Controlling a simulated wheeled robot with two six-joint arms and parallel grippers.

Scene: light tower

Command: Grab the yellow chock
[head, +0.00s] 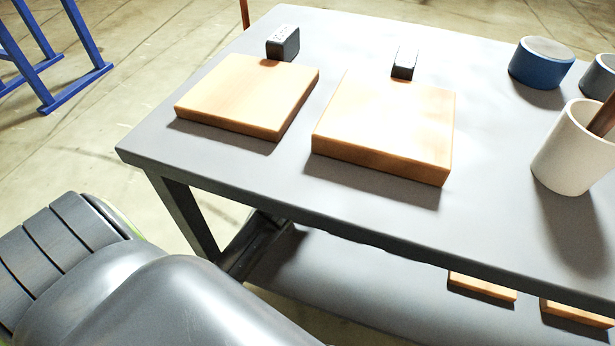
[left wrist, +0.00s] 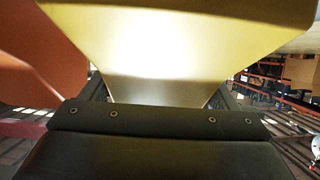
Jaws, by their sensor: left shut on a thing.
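The yellow chock (left wrist: 180,45) fills the upper middle of the left wrist view, very close to the camera. Its sides narrow downward to the dark body of my left gripper (left wrist: 155,95), which is shut on it. The fingertips are mostly hidden by the chock. The chock does not show in the head view, and neither does my right gripper.
An orange-red object (left wrist: 35,60) stands close at the left of the wrist view; shelving (left wrist: 275,90) is at right. In the head view, a grey table (head: 240,180) bears two wooden boards (head: 250,95) (head: 385,120), a blue round container (head: 540,65) and a white cup (head: 570,150).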

